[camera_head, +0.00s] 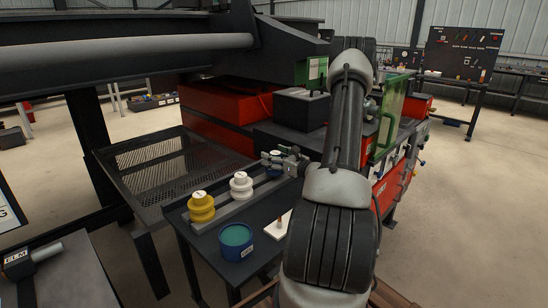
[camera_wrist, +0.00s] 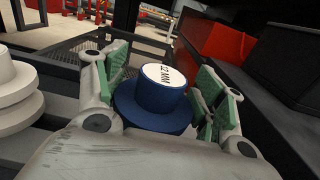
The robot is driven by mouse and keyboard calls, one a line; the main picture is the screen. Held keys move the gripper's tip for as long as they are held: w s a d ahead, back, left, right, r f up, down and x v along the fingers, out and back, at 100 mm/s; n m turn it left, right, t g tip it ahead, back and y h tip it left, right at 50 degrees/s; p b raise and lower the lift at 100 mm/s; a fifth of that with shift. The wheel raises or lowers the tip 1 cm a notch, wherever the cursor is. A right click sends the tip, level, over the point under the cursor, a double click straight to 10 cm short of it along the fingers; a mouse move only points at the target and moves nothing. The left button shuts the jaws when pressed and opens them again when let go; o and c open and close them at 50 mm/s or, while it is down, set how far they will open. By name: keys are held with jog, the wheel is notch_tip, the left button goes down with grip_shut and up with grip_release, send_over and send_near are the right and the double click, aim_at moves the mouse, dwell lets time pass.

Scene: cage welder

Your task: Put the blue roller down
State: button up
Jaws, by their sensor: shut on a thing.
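The blue roller (camera_wrist: 155,100) has a white top marked 12 MM and shows in the wrist view between the green finger pads. My gripper (camera_wrist: 162,92) is shut on it, and it looks upright. In the head view my gripper (camera_head: 283,162) is low over the far right end of the grey rail on the small dark table (camera_head: 205,262). The roller is mostly hidden by the fingers there. I cannot tell whether its base touches the rail. A yellow roller (camera_head: 201,209) and a white roller (camera_head: 241,188) stand in a row along the rail to the left.
A blue tub (camera_head: 237,241) with teal contents stands at the front of the table. A white plate with a peg (camera_head: 279,225) is beside it. A mesh table (camera_head: 165,165) lies behind left. The red machine (camera_head: 215,112) is close behind the gripper.

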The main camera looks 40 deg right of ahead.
jog(key=shift+f, duration=0.1)
jog(key=shift+f, duration=0.5)
jog(key=o, duration=1.6)
jog(key=shift+r, duration=0.35)
jog(key=s+d, duration=0.1)
jog(key=s, duration=1.1)
jog(key=shift+d+r, duration=0.3)
